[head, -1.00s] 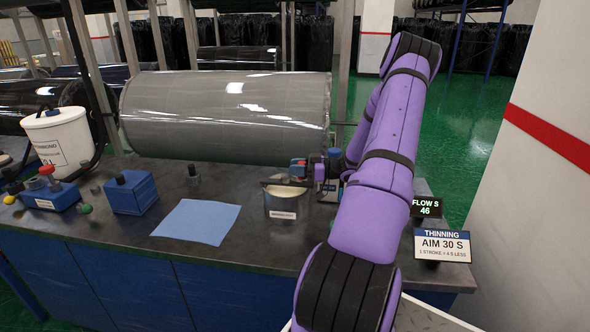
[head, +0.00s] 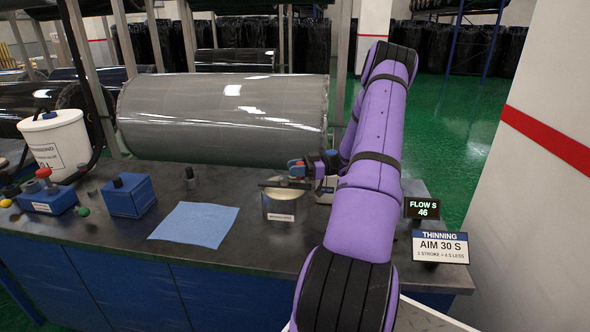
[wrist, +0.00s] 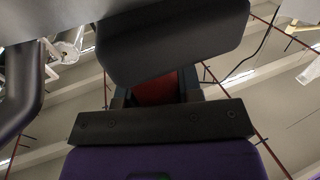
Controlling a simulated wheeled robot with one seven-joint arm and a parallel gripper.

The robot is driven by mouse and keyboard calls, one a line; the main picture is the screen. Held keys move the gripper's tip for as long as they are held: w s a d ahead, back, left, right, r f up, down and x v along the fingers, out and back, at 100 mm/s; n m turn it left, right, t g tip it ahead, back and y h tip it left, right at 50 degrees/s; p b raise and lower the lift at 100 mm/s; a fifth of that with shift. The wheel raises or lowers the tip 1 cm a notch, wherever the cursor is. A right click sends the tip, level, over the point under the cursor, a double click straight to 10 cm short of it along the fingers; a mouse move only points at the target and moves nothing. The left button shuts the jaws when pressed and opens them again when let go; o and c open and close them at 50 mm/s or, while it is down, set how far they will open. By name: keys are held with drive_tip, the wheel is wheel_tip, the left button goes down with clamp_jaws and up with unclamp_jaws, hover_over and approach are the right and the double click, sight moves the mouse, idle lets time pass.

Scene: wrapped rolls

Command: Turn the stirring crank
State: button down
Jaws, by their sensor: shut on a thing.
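A metal pot (head: 283,207) with a white label stands on the bench, pale liquid inside. A dark flat crank bar (head: 277,183) lies across its top. A red knob (head: 298,164) shows by the jaws above the bar, partly hidden. My gripper (head: 297,166) is at the back right of the pot, at knob height. In the wrist view, my two dark fingers (wrist: 160,88) close on the red knob (wrist: 152,88). The display (head: 422,208) reads FLOW S 46. The sign (head: 440,247) reads THINNING, AIM 30 S.
A large wrapped roll (head: 220,118) lies behind the pot. A blue cloth (head: 195,224) lies to its left. A blue box (head: 130,196), a button box (head: 50,198) and a white bucket (head: 58,143) stand farther left. A bottle (head: 326,190) stands close right of the pot, partly behind my arm.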

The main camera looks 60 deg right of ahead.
drive_tip(key=c, duration=0.8)
unclamp_jaws()
drive_tip(key=shift+r, duration=0.25)
drive_tip(key=s+a+r, duration=0.1)
drive_tip(key=s+a, duration=0.2)
drive_tip(key=s, duration=0.1)
drive_tip(key=s+a+r, duration=0.2)
drive_tip(key=s+a, duration=0.1)
drive_tip(key=s, duration=0.1)
drive_tip(key=s+a+r, duration=0.1)
drive_tip(key=s+a, duration=0.3)
drive_tip(key=shift+s+r, duration=0.25)
